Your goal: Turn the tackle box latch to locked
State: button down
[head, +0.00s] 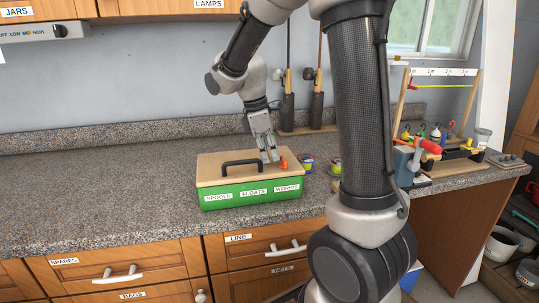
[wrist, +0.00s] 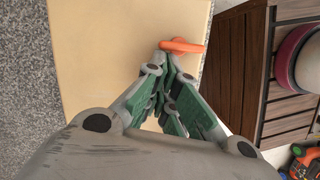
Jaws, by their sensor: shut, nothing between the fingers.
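The tackle box (head: 248,198) is green with a tan lid (head: 220,161) and stands on the granite counter in the head view. Its lid is shut and has a black handle (head: 241,164). The orange latch (head: 284,163) sits near the lid's right end. In the wrist view, the orange latch (wrist: 184,46) lies across the lid's right edge, just beyond my fingertips. My gripper (head: 271,160) points down at the lid, shut and empty, beside the latch on its left. In the wrist view, my gripper (wrist: 168,62) seems at or very close to the latch; contact is unclear.
Small round tins (head: 307,162) stand right of the box, partly behind my arm. A red and blue vise (head: 411,160) and a rack of lures (head: 437,135) stand farther right. The counter left of the box (head: 90,195) is clear.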

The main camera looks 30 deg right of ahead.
jog(key=shift+w+d+m, duration=0.1)
jog(key=shift+d+m, duration=0.05)
jog(key=shift+m, duration=0.35)
jog(key=shift+w+d+m+g, duration=0.15)
jog(key=shift+d+m, duration=0.1)
jog(key=shift+m, duration=0.5)
jog(key=shift+w+d+m+g, duration=0.15)
jog(key=shift+d+m, duration=0.05)
jog(key=shift+m, duration=0.55)
jog(key=shift+y, duration=0.3)
jog(key=shift+w+d+m+g+y, duration=0.15)
jog(key=shift+d+m, duration=0.25)
jog(key=shift+m, duration=0.75)
jog(key=shift+w+d+m+g+y, duration=0.15)
jog(key=shift+d+m+y, duration=0.2)
jog(key=shift+m, duration=0.8)
jog(key=shift+s+d+m+y, duration=0.15)
jog(key=shift+d+m, duration=0.25)
jog(key=shift+m, duration=0.55)
jog(key=shift+s+d+m+y, duration=0.1)
jog(key=shift+d+m+y, duration=0.2)
jog(key=shift+m, duration=0.65)
jog(key=shift+s+d+m, duration=0.1)
jog(key=shift+d+m, duration=0.3)
jog(key=shift+m, duration=0.7)
jog(key=shift+s+d, duration=0.1)
jog(key=shift+d, duration=0.05)
